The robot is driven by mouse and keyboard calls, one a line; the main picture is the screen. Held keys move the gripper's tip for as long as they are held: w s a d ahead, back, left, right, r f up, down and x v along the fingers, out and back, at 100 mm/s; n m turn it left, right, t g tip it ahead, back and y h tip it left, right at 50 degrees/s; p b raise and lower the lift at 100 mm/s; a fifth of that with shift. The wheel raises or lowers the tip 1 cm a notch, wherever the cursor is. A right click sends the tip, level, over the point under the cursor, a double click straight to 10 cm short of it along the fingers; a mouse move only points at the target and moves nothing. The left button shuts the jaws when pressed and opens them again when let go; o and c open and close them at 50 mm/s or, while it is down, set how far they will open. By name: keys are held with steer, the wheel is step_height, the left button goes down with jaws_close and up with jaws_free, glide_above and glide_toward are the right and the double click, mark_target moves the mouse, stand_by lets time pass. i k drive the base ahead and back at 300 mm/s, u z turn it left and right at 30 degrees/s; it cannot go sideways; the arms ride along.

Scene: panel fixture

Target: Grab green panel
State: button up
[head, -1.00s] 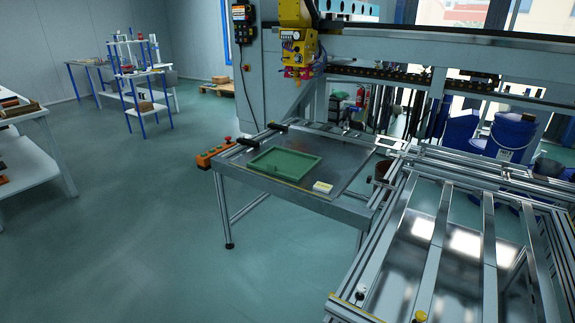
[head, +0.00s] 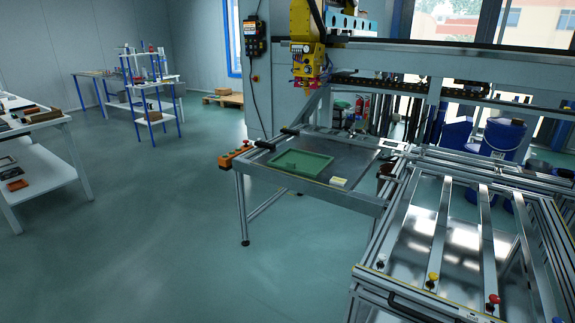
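The green panel (head: 302,163) is a flat rectangular tray shape with a raised rim. It lies on the grey metal table (head: 350,163) in the middle of the head view, near the table's left front side. Nothing is seen touching it from above. My gripper is not in view, so its state and its distance from the panel are not shown.
A yellow machine head (head: 306,50) hangs behind. A metal frame (head: 400,240) stands at right. Floor at front left is clear.

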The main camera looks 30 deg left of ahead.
mark_target(304, 163)
steer(key=u, duration=0.75)
steer(key=i, duration=0.65)
steer(key=u, duration=1.25)
steer(key=i, duration=0.75)
steer(key=u, duration=0.4)
steer(key=i, duration=1.3)
steer(key=z, duration=0.7)
steer(key=i, duration=0.9)
steer(key=z, duration=1)
steer(key=i, duration=0.3)
steer(key=z, duration=0.25)
